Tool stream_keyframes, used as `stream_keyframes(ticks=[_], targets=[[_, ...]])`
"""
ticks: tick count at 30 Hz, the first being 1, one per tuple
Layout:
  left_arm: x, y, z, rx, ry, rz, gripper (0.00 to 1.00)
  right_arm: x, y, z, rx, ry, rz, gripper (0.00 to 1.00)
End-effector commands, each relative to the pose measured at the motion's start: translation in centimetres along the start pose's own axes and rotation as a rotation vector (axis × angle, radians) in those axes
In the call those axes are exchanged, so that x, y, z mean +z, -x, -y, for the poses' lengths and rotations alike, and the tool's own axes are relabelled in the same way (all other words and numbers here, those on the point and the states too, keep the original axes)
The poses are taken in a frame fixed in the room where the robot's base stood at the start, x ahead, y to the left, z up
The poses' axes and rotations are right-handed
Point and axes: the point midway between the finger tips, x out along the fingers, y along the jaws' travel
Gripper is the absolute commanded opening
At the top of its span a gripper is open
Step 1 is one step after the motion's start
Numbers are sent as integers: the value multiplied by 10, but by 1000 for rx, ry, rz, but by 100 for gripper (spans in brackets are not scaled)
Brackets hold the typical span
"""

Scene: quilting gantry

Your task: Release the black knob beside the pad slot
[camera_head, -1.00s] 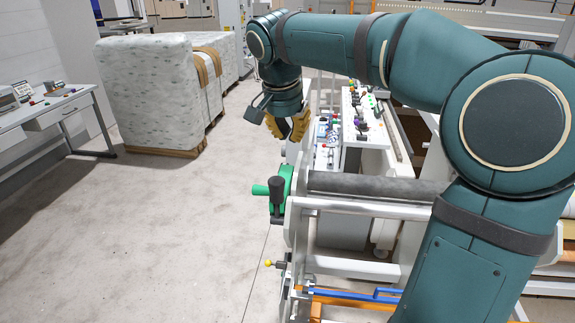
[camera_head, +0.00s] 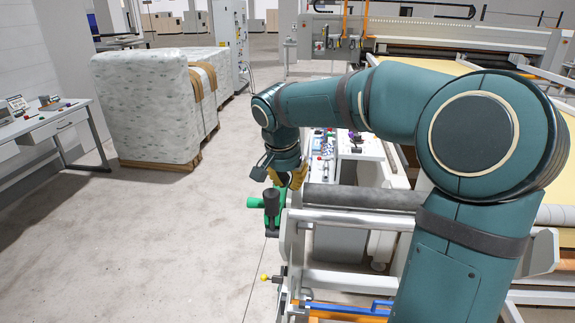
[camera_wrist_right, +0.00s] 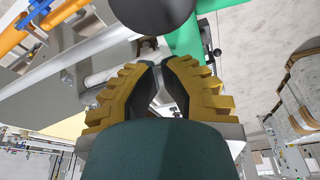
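A black knob (camera_head: 270,202) stands upright on a green crank (camera_head: 277,217) at the left end of the roller frame. My right gripper (camera_head: 286,183), with yellow fingers, points down just above and behind the knob in the head view. In the right wrist view the green crank (camera_wrist_right: 187,35) and a large dark rounded part, probably the knob (camera_wrist_right: 152,12), lie beyond the fingertips (camera_wrist_right: 157,66). The tips are close together with a narrow gap, and I see nothing held between them. Contact with the knob cannot be told. The pad slot cannot be made out. My left gripper is not in view.
A dark roller (camera_head: 365,197) runs right from the crank. A yellow-tipped lever (camera_head: 265,278) sticks out below. A panel with small coloured knobs (camera_head: 355,148) lies behind my right arm. Wrapped stacks (camera_head: 145,105) stand left, with clear floor (camera_head: 150,250) before them.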

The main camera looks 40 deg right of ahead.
Motion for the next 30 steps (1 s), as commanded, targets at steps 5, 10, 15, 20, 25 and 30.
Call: stream_keyframes(ticks=[5, 10, 15, 20, 25, 30], targets=[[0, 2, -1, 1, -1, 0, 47, 21, 12, 1, -5, 4, -4, 0], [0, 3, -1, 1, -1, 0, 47, 29, 14, 1, -4, 3, -3, 0], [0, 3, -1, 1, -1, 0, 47, 30, 14, 1, -4, 2, -3, 0], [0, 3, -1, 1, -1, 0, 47, 30, 14, 1, -4, 2, -4, 0], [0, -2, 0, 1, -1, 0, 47, 30, 14, 4, -9, 2, -18, 0], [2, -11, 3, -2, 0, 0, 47, 28, 14, 9, -16, -2, -50, 0]])
